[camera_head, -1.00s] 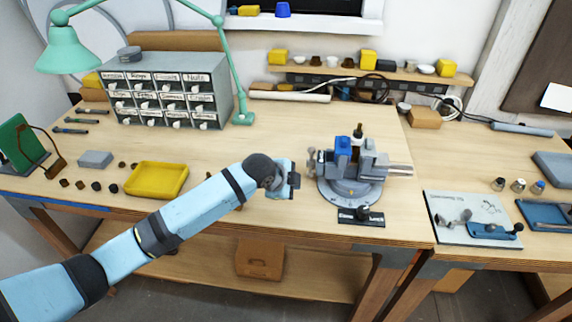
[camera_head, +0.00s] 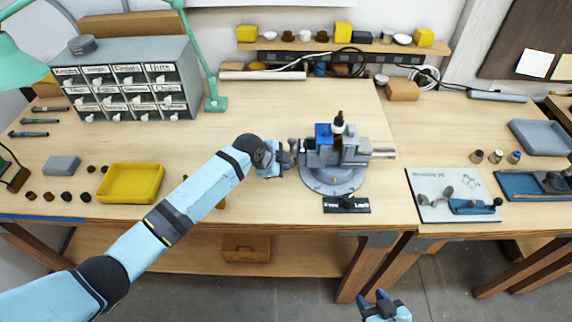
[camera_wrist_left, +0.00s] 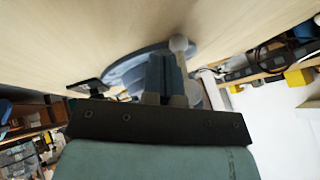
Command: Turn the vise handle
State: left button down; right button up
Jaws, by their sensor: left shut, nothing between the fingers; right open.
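The grey vise (camera_head: 350,150) with a blue part (camera_head: 323,133) stands on a round grey base (camera_head: 333,187) on the bench. An upright dark-tipped piece (camera_head: 339,123) is at its jaws. The vise handle (camera_head: 292,145) is at its left side, partly hidden by my left gripper (camera_head: 287,158). That gripper is shut and empty, right beside the handle; contact cannot be told. In the left wrist view, the shut fingers (camera_wrist_left: 163,75) point at the vise base (camera_wrist_left: 128,65), with a grey handle ball (camera_wrist_left: 179,43) beside them. My right gripper (camera_head: 383,299) is open and empty, low in front of the bench.
A yellow tray (camera_head: 130,184) and a drawer cabinet (camera_head: 130,88) are to the left. A white board with parts (camera_head: 450,200) is to the right.

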aim_at(286, 171)
pick_arm(q)
jog(key=shift+x, duration=1.45)
jog(key=shift+f, duration=0.1)
jog(key=shift+w+f+t+b, duration=0.1)
jog(key=shift+f+t+b, duration=0.15)
jog(key=shift+t+b, duration=0.2)
jog(key=shift+w+f+m+t+b, duration=0.15)
jog(key=shift+m+t+b, duration=0.25)
jog(key=shift+t+b, duration=0.6)
jog(key=shift+w+r+t+h+b, duration=0.2)
jog(key=shift+w+t+h+b, duration=0.2)
jog(key=shift+t, duration=0.25)
jog(key=shift+r, duration=0.15)
jog(key=shift+r, duration=0.1)
